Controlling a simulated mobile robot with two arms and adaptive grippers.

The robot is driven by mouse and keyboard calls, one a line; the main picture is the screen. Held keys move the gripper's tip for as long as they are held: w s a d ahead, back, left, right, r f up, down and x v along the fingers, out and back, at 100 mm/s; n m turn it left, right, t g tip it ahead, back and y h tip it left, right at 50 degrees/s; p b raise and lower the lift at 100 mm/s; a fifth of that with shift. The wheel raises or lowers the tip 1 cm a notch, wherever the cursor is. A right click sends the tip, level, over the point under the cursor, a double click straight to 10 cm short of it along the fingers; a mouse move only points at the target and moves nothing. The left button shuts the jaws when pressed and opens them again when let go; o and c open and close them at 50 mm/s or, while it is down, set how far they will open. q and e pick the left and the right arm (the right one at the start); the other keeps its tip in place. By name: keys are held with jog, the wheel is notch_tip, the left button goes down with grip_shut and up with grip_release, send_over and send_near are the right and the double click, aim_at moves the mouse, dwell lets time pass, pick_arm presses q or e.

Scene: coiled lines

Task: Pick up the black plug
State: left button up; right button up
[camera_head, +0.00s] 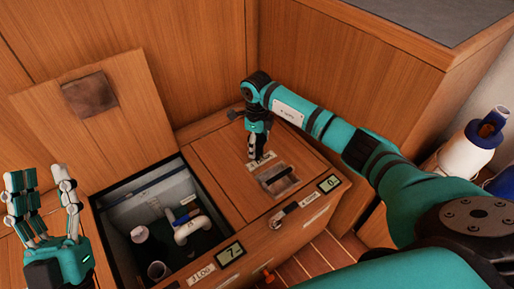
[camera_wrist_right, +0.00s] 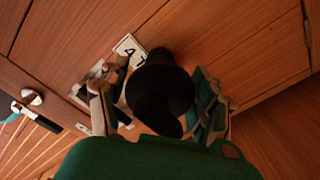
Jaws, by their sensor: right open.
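A black rounded shape (camera_wrist_right: 160,88) that looks like the black plug shows in the right wrist view. It sits between the spread fingers of my right gripper (camera_wrist_right: 160,106), with a narrow curved part toward the palm. I cannot tell whether the fingers touch it. In the head view my right gripper (camera_head: 258,156) points down over the closed wooden lid (camera_head: 220,170), beside a white label; the plug cannot be made out there. My left gripper (camera_head: 42,208) is open and empty at the far left, fingers pointing up.
Left of the lid is an open compartment (camera_head: 125,190) with a white pipe (camera_head: 191,228) and cups inside. A raised wooden panel (camera_head: 95,115) stands behind it. A recessed handle (camera_head: 277,181) is in the lid. White and blue containers (camera_head: 470,148) stand at the right.

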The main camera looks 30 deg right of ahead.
jog(key=shift+f, duration=0.45)
jog(key=shift+c, duration=0.4)
jog(key=c, duration=1.1)
